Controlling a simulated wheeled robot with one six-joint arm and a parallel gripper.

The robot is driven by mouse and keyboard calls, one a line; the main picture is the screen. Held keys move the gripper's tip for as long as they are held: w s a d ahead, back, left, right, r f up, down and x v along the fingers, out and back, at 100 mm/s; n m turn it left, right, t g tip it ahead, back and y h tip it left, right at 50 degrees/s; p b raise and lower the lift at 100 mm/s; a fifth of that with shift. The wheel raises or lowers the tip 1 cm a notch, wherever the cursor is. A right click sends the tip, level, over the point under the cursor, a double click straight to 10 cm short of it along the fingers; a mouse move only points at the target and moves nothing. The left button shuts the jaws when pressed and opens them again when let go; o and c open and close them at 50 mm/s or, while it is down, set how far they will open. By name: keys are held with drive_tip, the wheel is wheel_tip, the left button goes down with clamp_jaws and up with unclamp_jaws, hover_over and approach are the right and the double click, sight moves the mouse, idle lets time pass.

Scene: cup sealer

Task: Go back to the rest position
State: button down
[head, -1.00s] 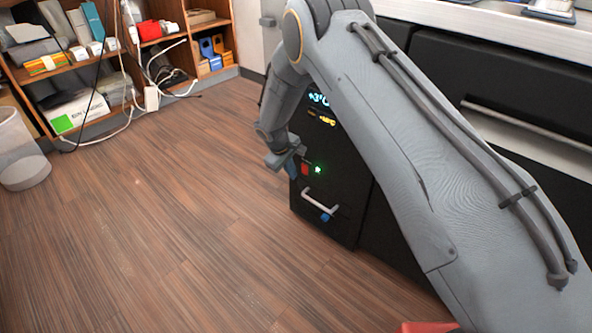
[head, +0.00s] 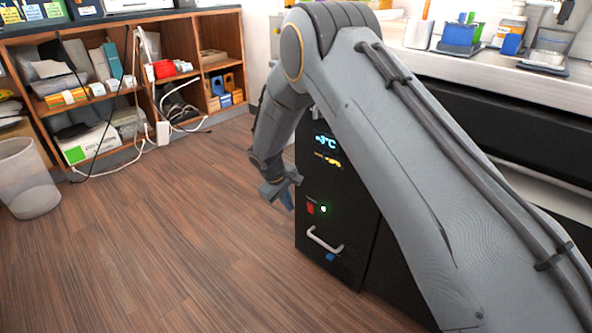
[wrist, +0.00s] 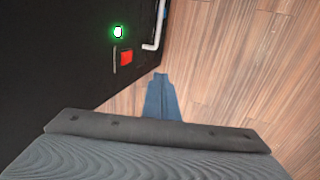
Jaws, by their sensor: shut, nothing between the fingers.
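My gripper (head: 286,197) hangs in front of the black machine (head: 330,262), just left of its red switch and green light. Its blue fingers are together, with nothing held between them. In the wrist view, my gripper (wrist: 160,78) shows as one closed blue shape above the wood floor, to the right of the machine's black front (wrist: 60,60). My arm is bent, with the forearm hanging down from the elbow.
The machine has a lit temperature display (head: 326,142) and a white handle (head: 325,240). A steel counter (head: 480,55) with cups and containers runs at the right. Wooden shelves (head: 150,85) stand at the back left, with a bin (head: 27,180) nearby. The floor (head: 150,230) is clear.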

drive_tip(key=s+d+r+m+g+y, duration=0.15)
drive_tip(key=s+d+r, duration=0.25)
drive_tip(key=s+r, duration=0.45)
drive_tip(key=s+d+r+m+h, duration=0.1)
drive_tip(key=s+d+r+m, duration=0.15)
drive_tip(key=s+r, duration=0.65)
drive_tip(key=s+d+r+m+g+y, duration=0.1)
drive_tip(key=s+d+r, duration=0.25)
drive_tip(key=s, duration=0.35)
drive_tip(key=s+d+r+m+y+p, duration=0.1)
drive_tip(key=s+d+r, duration=0.25)
drive_tip(key=s, duration=0.45)
drive_tip(key=s+d+r+g+y, duration=0.1)
drive_tip(key=s+d+r, duration=0.1)
drive_tip(key=s+r, duration=0.35)
drive_tip(key=s+d+r+m+h+p, duration=0.1)
drive_tip(key=d+r+m+p, duration=0.3)
drive_tip(key=d+r+p, duration=0.8)
drive_tip(key=shift+s+r+p, duration=0.55)
drive_tip(key=shift+r+p, duration=0.05)
drive_tip(key=shift+p, duration=4.2)
drive_tip(key=shift+d+t, duration=0.1)
drive_tip(key=shift+t, duration=0.15)
